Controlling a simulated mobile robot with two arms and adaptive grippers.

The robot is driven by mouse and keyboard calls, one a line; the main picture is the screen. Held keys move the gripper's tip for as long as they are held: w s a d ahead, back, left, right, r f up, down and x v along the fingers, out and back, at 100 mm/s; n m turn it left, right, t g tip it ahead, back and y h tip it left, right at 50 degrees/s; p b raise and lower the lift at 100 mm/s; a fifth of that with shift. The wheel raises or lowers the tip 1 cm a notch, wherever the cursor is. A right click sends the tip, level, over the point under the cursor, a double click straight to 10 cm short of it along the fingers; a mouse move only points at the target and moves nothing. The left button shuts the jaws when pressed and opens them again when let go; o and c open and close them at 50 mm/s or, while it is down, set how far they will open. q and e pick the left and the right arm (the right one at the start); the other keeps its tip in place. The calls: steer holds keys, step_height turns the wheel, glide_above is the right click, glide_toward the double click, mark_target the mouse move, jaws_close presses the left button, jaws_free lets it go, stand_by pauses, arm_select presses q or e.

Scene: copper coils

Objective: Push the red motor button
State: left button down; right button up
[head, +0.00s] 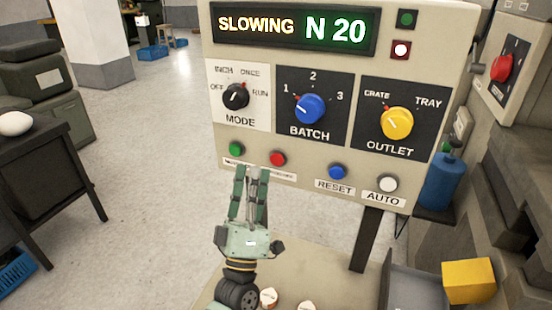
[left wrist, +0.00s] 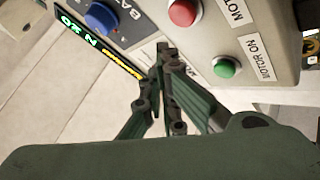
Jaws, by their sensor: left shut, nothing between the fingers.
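The red motor button (head: 278,158) sits on the lower left of the pale control panel (head: 300,175), right of the green button (head: 236,149). In the left wrist view the red button (left wrist: 184,12) is near the top edge, and the green button (left wrist: 226,67) beside the MOTOR ON label is lower right. My left gripper (head: 253,172) is shut and empty, with fingertips just below and left of the red button in the head view. In the left wrist view its fingertips (left wrist: 163,50) appear apart from the button. The fingers partly cover the labels under the buttons. My right gripper is not in view.
The display (head: 293,27) reads SLOWING N 20. A blue RESET button (head: 337,171) and white AUTO button (head: 388,183) lie to the right. MODE, BATCH and OUTLET knobs are above. A blue bottle (head: 440,180) stands right of the panel.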

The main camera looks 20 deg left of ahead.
arm_select(q)
steer(key=shift+s+d, duration=0.1)
steer(key=shift+s, duration=0.95)
steer(key=shift+f, duration=0.1)
